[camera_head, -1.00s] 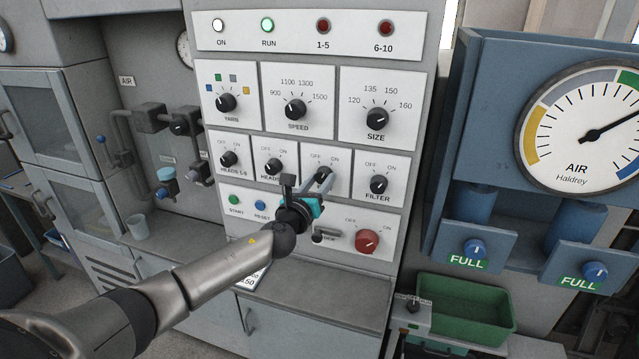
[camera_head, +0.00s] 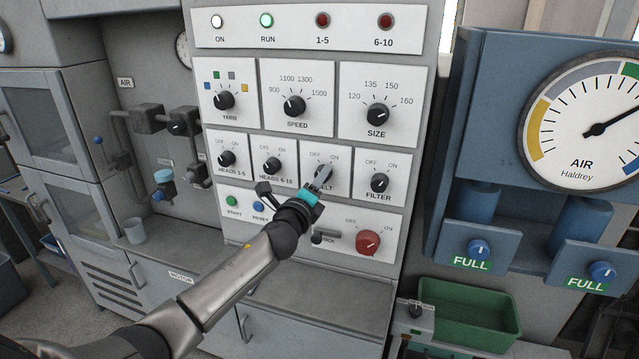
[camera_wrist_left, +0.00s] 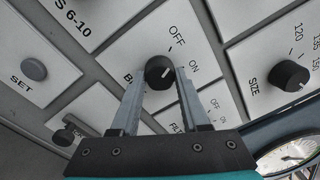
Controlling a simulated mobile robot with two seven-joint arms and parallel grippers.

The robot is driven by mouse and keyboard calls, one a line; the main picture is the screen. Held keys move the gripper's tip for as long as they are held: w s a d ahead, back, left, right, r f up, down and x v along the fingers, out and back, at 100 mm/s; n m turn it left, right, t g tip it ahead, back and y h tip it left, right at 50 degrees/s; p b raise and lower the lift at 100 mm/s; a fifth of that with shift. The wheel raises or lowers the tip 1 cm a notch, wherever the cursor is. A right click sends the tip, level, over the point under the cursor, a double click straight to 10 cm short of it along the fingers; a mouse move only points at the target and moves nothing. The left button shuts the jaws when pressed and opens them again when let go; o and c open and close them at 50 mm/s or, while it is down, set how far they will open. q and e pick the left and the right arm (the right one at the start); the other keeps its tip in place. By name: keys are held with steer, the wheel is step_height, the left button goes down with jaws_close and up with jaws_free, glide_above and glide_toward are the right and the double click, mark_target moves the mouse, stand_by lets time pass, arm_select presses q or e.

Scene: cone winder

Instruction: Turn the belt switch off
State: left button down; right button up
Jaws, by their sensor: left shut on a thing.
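The belt switch (camera_head: 323,170) is a black round knob on a white plate, with OFF at its upper left and ON at its upper right in the head view. My left gripper (camera_head: 321,177) reaches it from below, its fingers hiding part of the knob and of the BELT label. In the left wrist view the two fingers stand either side of the knob (camera_wrist_left: 159,71), and the gripper is shut on it. A pale mark shows on the knob, but I cannot tell surely which label it points at. My right gripper is in neither view.
The heads 6-10 knob (camera_head: 273,164) and the filter knob (camera_head: 379,182) flank the belt plate closely. The red knob (camera_head: 367,242) sits below right. The RUN lamp (camera_head: 266,20) glows green. A ledge (camera_head: 330,285) juts out below the panel.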

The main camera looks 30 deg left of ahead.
arm_select(q)
steer(key=shift+n, duration=0.7)
steer(key=shift+c, duration=2)
jaws_free()
steer(key=b+v, duration=0.1)
steer(key=v, duration=1.4)
steer(key=shift+f, duration=0.1)
